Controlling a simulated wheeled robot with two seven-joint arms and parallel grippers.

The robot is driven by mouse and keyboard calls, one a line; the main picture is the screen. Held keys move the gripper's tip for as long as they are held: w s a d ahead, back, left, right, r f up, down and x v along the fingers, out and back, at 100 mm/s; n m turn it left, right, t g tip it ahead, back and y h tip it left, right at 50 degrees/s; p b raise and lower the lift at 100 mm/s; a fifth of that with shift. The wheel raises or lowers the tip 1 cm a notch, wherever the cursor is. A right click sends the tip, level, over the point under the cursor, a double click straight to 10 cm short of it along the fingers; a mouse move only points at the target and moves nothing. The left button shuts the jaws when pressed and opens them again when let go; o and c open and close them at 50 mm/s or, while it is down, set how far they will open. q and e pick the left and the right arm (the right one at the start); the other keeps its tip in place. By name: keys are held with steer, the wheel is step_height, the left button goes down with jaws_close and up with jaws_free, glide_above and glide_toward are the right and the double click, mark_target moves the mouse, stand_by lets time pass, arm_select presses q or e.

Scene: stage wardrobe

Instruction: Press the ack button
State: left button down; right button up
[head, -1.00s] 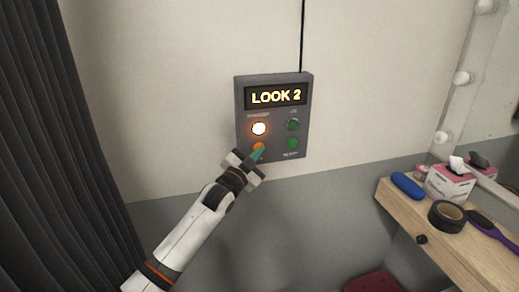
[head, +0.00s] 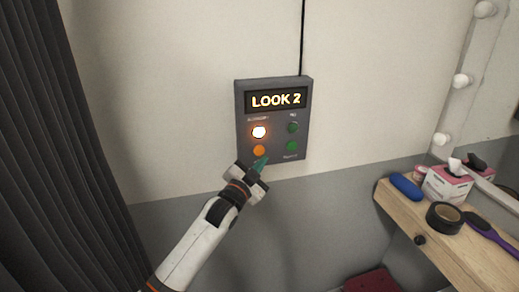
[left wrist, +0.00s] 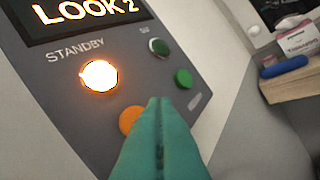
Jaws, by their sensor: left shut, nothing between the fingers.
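A dark grey control panel (head: 273,105) hangs on the wall, its display reading LOOK 2 (head: 276,99). The round button under the STANDBY label (head: 259,132) glows white-orange. Below it is an unlit orange button (head: 259,150). On the right are two green buttons, an upper one (head: 293,127) and a lower one (head: 292,146). I cannot read an ack label on any button. My left gripper (head: 262,163) is shut and empty, its teal fingertips just below the orange button in the head view. In the left wrist view the fingers (left wrist: 160,135) partly cover the orange button (left wrist: 130,119). My right gripper is not in view.
A wooden shelf (head: 425,222) at the right holds a blue roll (head: 406,187), a tissue box (head: 447,184), black tape (head: 444,216) and a purple brush (head: 488,231). A dark curtain (head: 40,150) hangs at the left.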

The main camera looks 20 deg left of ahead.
arm_select(q)
steer(key=shift+s+d+p, duration=0.45)
steer(key=shift+s+d, duration=0.35)
steer(key=shift+s, duration=0.35)
